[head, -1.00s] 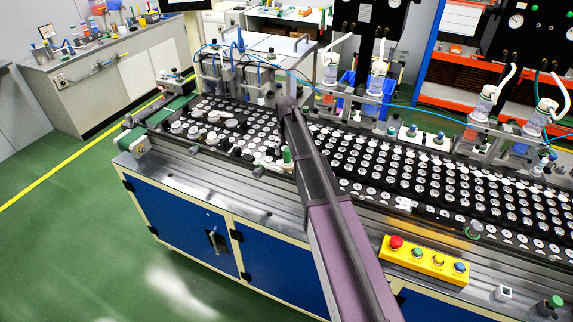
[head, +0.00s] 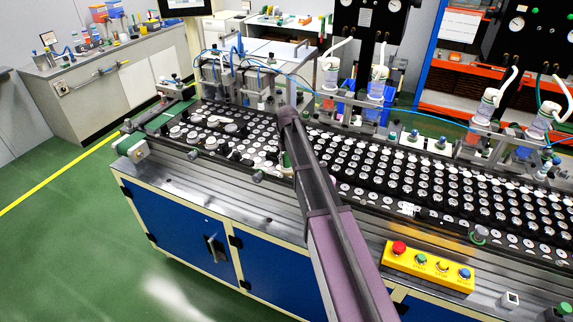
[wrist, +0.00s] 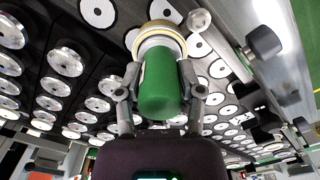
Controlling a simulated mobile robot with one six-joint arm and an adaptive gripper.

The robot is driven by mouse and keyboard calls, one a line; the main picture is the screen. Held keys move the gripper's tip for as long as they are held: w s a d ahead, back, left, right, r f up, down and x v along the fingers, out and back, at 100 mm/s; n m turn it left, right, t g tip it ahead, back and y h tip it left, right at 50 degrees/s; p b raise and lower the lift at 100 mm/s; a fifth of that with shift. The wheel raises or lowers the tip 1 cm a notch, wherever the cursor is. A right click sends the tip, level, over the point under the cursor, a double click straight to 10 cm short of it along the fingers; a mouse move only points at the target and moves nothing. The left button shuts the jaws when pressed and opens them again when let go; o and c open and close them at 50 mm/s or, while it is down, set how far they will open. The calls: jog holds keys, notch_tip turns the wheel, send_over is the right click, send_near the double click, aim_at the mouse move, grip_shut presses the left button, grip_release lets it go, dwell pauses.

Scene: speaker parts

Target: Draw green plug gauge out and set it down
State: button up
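The green plug gauge (wrist: 159,88) is a green cylinder handle in the middle of the wrist view. A cream and gold ring (wrist: 158,44) surrounds its far end, with a pale round part beyond. My gripper (wrist: 159,72) has one finger on each side of the green handle, and the fingertips appear to press on it near the ring. In the head view the green gauge (head: 285,160) stands upright by the near edge of the black tray area, partly hidden by my arm. I cannot see whether its lower end is seated in something.
Black trays (head: 345,188) with many silver discs spread around the gauge. Metal posts and rollers (wrist: 263,43) stand close on the right in the wrist view. A yellow button box (head: 428,268) sits at the front edge. The bare metal ledge (head: 200,185) has free room.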

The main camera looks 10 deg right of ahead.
grip_shut()
jog(key=shift+c, duration=0.4)
grip_release()
grip_shut()
jog(key=shift+r+p, duration=2.05)
jog(key=shift+r+p, duration=1.9)
jog(key=shift+p, duration=0.05)
